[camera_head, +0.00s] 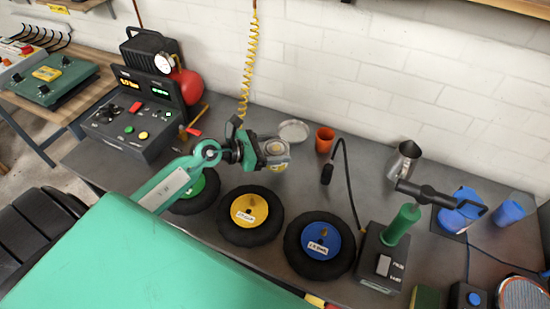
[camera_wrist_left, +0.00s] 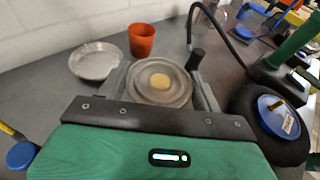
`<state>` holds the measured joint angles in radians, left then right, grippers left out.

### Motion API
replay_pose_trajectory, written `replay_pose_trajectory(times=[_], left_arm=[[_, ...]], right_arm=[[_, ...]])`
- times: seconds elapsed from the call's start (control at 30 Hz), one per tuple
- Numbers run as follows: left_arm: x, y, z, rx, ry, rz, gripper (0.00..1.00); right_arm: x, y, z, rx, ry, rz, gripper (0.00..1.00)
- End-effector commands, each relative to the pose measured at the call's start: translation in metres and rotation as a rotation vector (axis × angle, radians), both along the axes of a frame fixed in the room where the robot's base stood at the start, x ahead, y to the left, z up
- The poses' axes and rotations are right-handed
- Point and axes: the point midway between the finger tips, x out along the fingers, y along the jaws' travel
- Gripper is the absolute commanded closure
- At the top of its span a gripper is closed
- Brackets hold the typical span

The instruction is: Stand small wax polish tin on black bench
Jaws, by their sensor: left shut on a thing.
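My left gripper (camera_head: 272,160) is shut on the small wax polish tin (camera_head: 275,148), a round grey tin with a yellowish spot in the middle of its top. In the left wrist view the tin (camera_wrist_left: 160,82) sits between the two grey fingers, top facing the camera. The black bench (camera_head: 330,180) shows as a dark grey top beneath it. The tin is over the bench behind the yellow-centred wheel; I cannot tell whether its base touches the bench. My right gripper is not in view.
A shallow metal dish (camera_head: 293,131) and an orange cup (camera_head: 325,140) stand behind the tin. Black wheels with yellow (camera_head: 249,210) and blue (camera_head: 320,241) centres lie in front.

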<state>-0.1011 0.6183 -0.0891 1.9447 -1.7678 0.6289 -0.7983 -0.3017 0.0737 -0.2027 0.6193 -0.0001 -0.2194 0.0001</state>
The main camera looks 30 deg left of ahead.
Motion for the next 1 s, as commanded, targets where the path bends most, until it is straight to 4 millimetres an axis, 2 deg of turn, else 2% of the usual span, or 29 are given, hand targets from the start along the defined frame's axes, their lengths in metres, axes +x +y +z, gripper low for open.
replay_pose_trajectory(times=[0.33,0.77,0.8,0.9,1.0], left_arm=[[0.000,0.000,-0.042,-0.001,0.000,0.001,0.66],[0.000,0.000,-0.048,0.000,-0.001,0.000,0.66],[0.000,0.000,-0.049,0.001,0.000,0.000,0.32],[0.000,0.000,-0.048,0.001,-0.001,0.000,0.12],[0.000,0.000,-0.048,0.001,-0.001,0.000,0.12]], right_arm=[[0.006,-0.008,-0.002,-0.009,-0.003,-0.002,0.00],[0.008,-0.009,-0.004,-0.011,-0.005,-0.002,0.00],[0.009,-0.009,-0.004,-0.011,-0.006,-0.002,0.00],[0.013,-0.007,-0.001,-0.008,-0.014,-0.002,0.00],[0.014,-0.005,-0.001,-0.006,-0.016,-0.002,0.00]])
